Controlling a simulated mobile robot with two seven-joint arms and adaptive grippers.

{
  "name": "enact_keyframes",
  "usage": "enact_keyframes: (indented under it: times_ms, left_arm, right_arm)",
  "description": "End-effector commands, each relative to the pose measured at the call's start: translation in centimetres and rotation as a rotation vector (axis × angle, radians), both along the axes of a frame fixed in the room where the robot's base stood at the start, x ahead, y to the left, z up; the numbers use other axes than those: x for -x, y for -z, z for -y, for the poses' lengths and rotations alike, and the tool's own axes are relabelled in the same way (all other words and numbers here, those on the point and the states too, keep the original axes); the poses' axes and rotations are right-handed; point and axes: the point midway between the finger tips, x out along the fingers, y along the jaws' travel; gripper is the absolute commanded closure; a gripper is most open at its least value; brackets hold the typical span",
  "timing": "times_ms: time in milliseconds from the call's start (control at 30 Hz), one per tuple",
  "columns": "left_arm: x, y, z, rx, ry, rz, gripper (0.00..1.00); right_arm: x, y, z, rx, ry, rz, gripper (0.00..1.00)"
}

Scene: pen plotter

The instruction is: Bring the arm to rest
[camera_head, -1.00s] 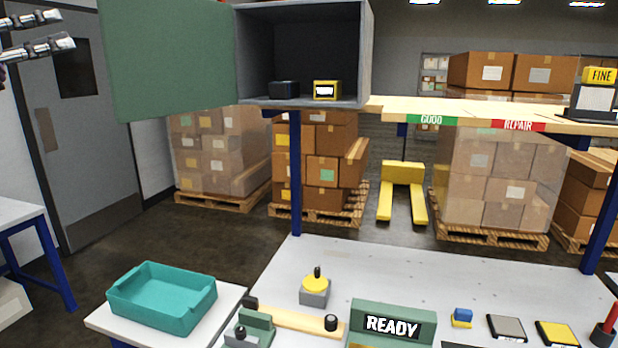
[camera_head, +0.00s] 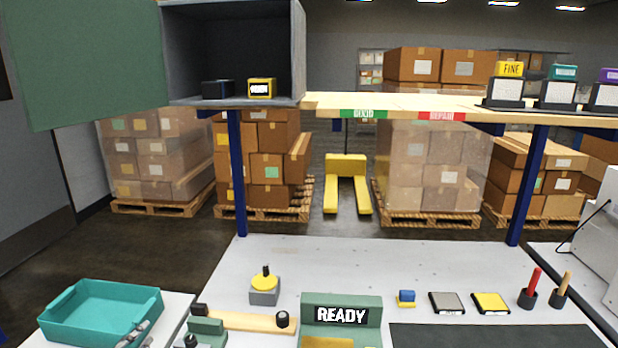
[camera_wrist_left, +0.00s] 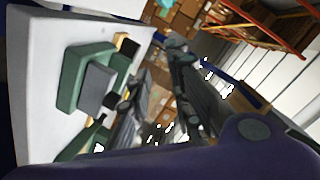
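My left gripper (camera_head: 135,335) shows at the bottom left of the head view, in front of the near right corner of the teal tray (camera_head: 70,325). Only its finger ends show there; the rest is cut off by the frame edge. In the left wrist view its two dark fingers (camera_wrist_left: 160,100) stand apart with nothing seen between them. I cannot tell whether it touches the tray. My right gripper is in neither view.
A green READY unit (camera_head: 341,301) and a wooden bar (camera_head: 245,321) stand on the white table (camera_head: 400,262). An open grey cabinet (camera_head: 300,50) and a shelf (camera_head: 400,103) are above. Pen holders (camera_head: 528,298) stand at the right. The table's rear middle is clear.

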Motion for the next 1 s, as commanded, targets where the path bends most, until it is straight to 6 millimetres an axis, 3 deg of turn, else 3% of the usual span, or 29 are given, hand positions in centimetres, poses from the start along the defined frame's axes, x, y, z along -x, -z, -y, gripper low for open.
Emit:
enact_keyframes:
  times_ms: [33, 100, 300, 500, 600, 700, 800, 1000]
  left_arm:
    - [2.4, 2.9, 1.8, 0.074, -0.022, -0.055, 0.81]
    - [5.8, 6.5, 4.1, 0.170, -0.059, -0.133, 0.81]
    - [16.6, 14.5, 11.5, 0.440, -0.172, -0.345, 0.81]
    - [27.7, 18.3, 19.0, 0.680, -0.295, -0.497, 0.81]
    - [32.1, 19.6, 20.9, 0.745, -0.356, -0.547, 0.81]
    - [35.0, 20.6, 21.3, 0.767, -0.401, -0.583, 0.81]
    - [36.3, 21.1, 21.2, 0.766, -0.417, -0.599, 0.81]
    - [36.5, 21.2, 21.1, 0.763, -0.418, -0.603, 0.81]
  right_arm:
    - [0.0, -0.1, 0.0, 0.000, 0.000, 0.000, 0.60]
    - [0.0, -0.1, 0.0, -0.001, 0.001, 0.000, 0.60]
    - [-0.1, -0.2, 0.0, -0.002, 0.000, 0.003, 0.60]
    - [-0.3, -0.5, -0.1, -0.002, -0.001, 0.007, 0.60]
    - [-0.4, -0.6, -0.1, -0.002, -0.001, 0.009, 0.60]
    - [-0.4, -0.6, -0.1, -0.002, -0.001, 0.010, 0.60]
    - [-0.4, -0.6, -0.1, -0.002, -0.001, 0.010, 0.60]
    - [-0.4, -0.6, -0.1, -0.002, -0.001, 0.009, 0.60]
